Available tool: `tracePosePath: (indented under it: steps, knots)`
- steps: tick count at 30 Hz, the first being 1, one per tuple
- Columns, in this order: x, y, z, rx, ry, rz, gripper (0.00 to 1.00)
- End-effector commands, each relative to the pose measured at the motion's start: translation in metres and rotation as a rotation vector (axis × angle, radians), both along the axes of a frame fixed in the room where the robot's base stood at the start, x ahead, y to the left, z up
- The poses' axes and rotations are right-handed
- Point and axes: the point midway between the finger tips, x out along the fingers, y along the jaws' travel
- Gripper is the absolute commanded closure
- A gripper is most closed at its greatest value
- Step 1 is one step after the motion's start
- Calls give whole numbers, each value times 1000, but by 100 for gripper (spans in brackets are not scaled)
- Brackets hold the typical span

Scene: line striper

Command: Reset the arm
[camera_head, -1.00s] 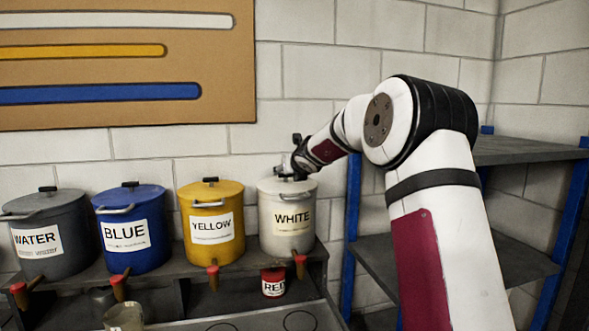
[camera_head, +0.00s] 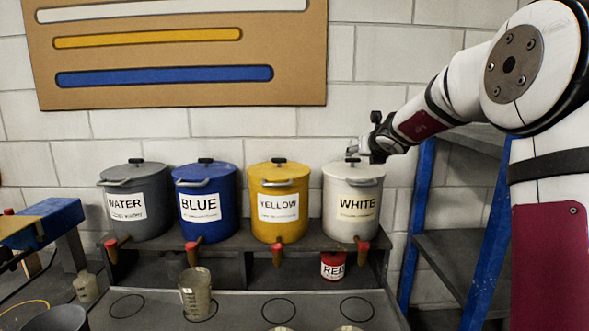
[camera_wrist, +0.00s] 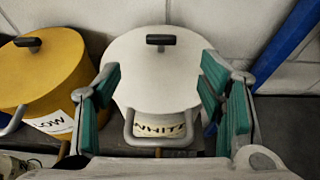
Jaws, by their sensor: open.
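My gripper (camera_head: 364,149) is at the end of my arm, above the lid of the white pot labelled WHITE (camera_head: 352,200) in the head view. In the wrist view its two green-padded fingers (camera_wrist: 166,98) are spread wide with nothing between them. The white pot's lid and dark knob (camera_wrist: 173,40) show beyond and between the fingers. Whether the fingers touch the pot I cannot tell.
Yellow (camera_head: 279,205), blue (camera_head: 205,205) and grey water (camera_head: 138,205) pots stand left on the shelf (camera_head: 230,255). A small red can (camera_head: 333,266) sits below. A beaker (camera_head: 196,294) stands on the marked counter (camera_head: 240,308). A blue-posted rack (camera_head: 416,215) is at right.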

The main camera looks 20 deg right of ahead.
Motion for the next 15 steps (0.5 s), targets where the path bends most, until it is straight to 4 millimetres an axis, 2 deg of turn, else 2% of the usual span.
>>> tracePosePath:
  steps: [2, 5, 8, 11, 12, 15]
  knots:
    - [0, 0, 0, 0, 0, 0, 37]
    - [-2, 19, 11, -81, 3, 63, 37]
    - [-12, 60, 30, -268, 10, 206, 37]
    - [-34, 117, 49, -536, 25, 412, 37]
    - [-46, 141, 53, -651, 32, 501, 37]
    - [-83, 194, 56, -928, 50, 719, 37]
